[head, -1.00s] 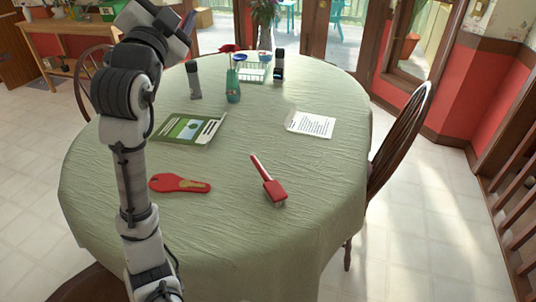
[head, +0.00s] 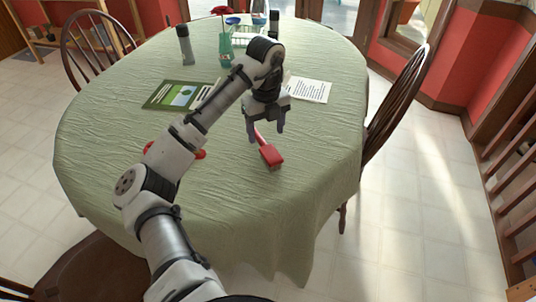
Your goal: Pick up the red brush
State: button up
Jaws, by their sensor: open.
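The red brush (head: 270,156) lies on the green-clothed table (head: 235,215), its broad head toward the near right. Its handle runs up and back between my gripper's fingers in the picture. My gripper (head: 265,137) points down over the handle, with its two dark fingers apart on either side of it. The gripper is open and nothing is held. The far end of the handle is hidden behind the gripper. I cannot tell how high the fingertips are above the cloth.
A red paddle-like object (head: 201,154) is mostly hidden behind my arm. A green booklet (head: 178,95) and a white printed sheet (head: 309,90) lie farther back. A dark cylinder (head: 185,46) and a teal bottle (head: 226,48) stand behind them. Wooden chairs (head: 405,90) flank the table.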

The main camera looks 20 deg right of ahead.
aim_at(268, 149)
notch_tip(268, 149, down, 3)
jog(key=shift+f, duration=0.15)
jog(key=shift+w+d+f+p, duration=0.1)
jog(key=shift+f+p, duration=0.15)
jog(key=shift+f, duration=0.65)
jog(key=shift+w+d+f+p, duration=0.15)
jog(key=shift+f+p, duration=0.15)
jog(key=shift+f, duration=0.65)
jog(key=shift+w+d+f+p, duration=0.1)
jog(key=shift+f+p, duration=0.15)
jog(key=shift+f, duration=0.65)
jog(key=shift+c, duration=0.3)
jog(key=c, duration=1.2)
jog(key=shift+r, duration=0.15)
